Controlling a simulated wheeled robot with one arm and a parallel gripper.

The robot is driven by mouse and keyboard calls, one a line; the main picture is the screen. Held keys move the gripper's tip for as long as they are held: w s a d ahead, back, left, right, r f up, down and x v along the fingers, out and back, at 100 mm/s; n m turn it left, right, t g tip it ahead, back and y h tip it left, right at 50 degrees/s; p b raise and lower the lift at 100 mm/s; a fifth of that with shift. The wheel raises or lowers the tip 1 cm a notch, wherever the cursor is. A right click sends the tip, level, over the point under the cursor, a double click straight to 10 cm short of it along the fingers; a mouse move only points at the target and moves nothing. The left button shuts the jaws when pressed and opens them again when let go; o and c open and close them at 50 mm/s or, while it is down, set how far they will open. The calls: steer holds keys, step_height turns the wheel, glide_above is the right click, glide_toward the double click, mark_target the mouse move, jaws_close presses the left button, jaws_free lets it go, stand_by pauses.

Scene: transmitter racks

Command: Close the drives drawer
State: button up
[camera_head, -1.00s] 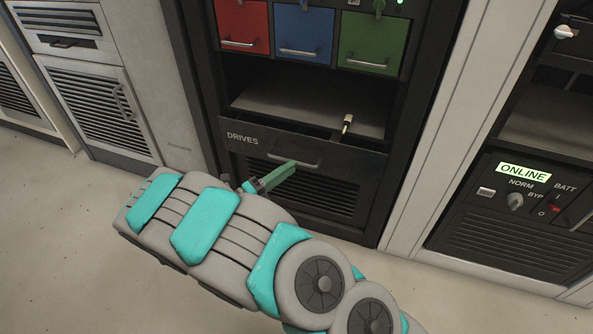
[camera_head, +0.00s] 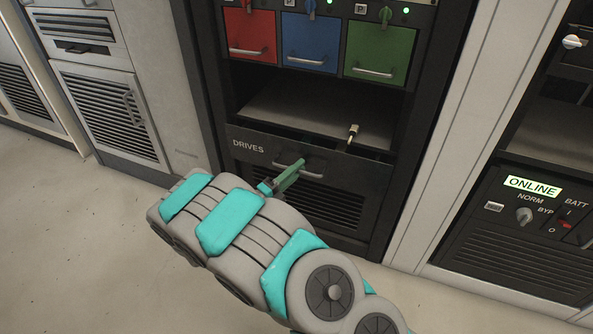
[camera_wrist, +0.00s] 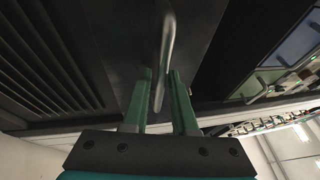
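The drives drawer (camera_head: 345,178) is a dark panel marked DRIVES, low in the middle rack. A narrow dark gap shows behind its top edge, so it looks slightly out. Its bar handle (camera_head: 312,173) is at the middle of the front. My gripper (camera_head: 297,167) reaches the handle from the lower left. In the wrist view, the two green fingers of my gripper (camera_wrist: 160,80) stand apart with the handle (camera_wrist: 166,50) between them. Some space shows beside the bar, and I cannot tell whether a finger touches it.
Red (camera_head: 249,35), blue (camera_head: 310,42) and green (camera_head: 378,52) handled fronts sit higher. A vented panel (camera_head: 310,205) is below. Floor (camera_head: 80,240) at left is clear.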

jaws_close()
stand_by(1.5)
